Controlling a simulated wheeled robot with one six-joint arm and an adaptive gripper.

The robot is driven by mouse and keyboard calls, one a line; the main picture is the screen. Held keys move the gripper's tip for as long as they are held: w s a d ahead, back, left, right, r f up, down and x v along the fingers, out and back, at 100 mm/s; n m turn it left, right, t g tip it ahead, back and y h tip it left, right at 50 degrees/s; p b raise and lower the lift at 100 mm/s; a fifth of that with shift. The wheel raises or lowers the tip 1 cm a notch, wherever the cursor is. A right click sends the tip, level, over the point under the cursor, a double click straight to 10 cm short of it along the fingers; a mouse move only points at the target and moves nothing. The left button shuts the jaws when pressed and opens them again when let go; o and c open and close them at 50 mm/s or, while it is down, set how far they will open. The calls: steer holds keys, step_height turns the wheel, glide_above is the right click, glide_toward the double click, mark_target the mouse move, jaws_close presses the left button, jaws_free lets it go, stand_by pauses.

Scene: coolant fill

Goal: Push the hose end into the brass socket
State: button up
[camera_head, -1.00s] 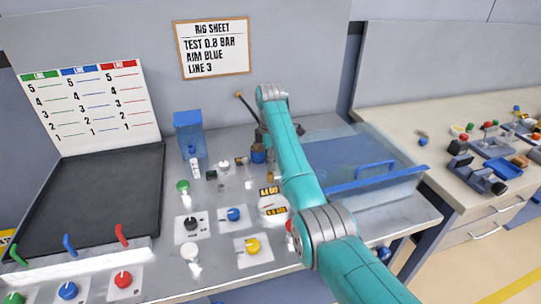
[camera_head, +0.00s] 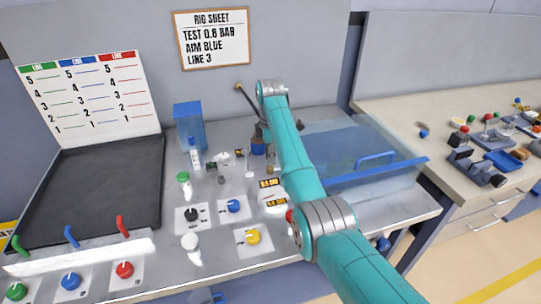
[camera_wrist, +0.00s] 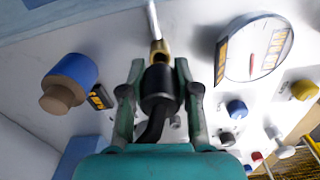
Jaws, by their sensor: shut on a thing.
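In the wrist view my gripper (camera_wrist: 160,74) is shut on the black hose end (camera_wrist: 158,92), with a finger on each side of it. The black hose bends back toward my wrist. The brass socket (camera_wrist: 158,50) appears directly beyond the hose end and in line with it. The two look touching or nearly so, and I cannot tell whether the end is inside. A pale rod rises behind the brass part. In the head view my arm hides the gripper, hose end and socket.
A blue cylinder with a brown end (camera_wrist: 70,82) stands left of the gripper. A round gauge (camera_wrist: 253,48) is at right, near blue (camera_wrist: 236,109) and yellow (camera_wrist: 303,90) knobs. In the head view a clear blue-edged cover (camera_head: 372,162) lies right of my arm.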

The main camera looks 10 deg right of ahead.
steer(key=shift+f, duration=1.5)
stand_by(0.6)
steer(key=o, duration=1)
steer(key=shift+f, duration=0.1)
step_height(320, 180, up, 8)
steer(key=shift+f, duration=0.2)
steer(key=shift+s, duration=0.1)
